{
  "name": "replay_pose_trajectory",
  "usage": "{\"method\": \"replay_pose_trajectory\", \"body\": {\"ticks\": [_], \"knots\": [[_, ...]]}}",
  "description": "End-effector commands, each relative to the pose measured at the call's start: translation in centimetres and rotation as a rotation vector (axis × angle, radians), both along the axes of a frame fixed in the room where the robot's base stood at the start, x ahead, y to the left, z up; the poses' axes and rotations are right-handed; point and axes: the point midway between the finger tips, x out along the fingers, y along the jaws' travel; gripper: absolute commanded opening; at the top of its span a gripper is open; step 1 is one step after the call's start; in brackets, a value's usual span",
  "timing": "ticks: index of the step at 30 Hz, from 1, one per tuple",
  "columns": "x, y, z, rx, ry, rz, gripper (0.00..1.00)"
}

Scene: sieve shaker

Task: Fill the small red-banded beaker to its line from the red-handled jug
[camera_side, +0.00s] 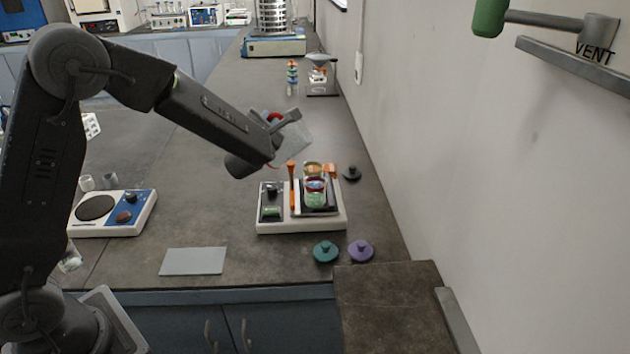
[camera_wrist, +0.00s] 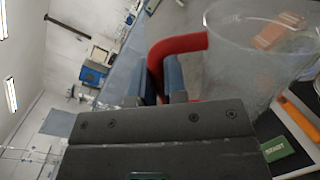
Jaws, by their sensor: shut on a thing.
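My gripper (camera_side: 277,140) is shut on the red handle (camera_wrist: 178,46) of a clear jug. The jug (camera_side: 297,137) hangs above and slightly left of the small beaker and looks tilted in the side view. In the wrist view the jug (camera_wrist: 250,50) fills the upper right, with faint markings. I cannot tell how much it holds. A small clear beaker (camera_side: 316,187) with red and blue on it stands on the black plate of a white bench device (camera_side: 300,222). Its fill level and line are too small to read.
Orange pieces (camera_side: 292,173) stand around the beaker. The device has a green START button (camera_wrist: 278,149). Teal (camera_side: 325,250) and purple (camera_side: 361,250) lids lie in front, a black lid (camera_side: 351,173) behind. A hotplate (camera_side: 112,212) and grey mat (camera_side: 194,261) are left. The wall bounds the right.

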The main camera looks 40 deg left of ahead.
Motion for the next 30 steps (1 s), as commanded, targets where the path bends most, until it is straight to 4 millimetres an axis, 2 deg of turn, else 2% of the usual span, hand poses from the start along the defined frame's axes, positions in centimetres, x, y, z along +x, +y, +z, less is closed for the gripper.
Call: {"method": "replay_pose_trajectory", "body": {"ticks": [30], "knots": [[0.23,-0.34,-0.03,0.049,0.030,0.000,0.00]]}}
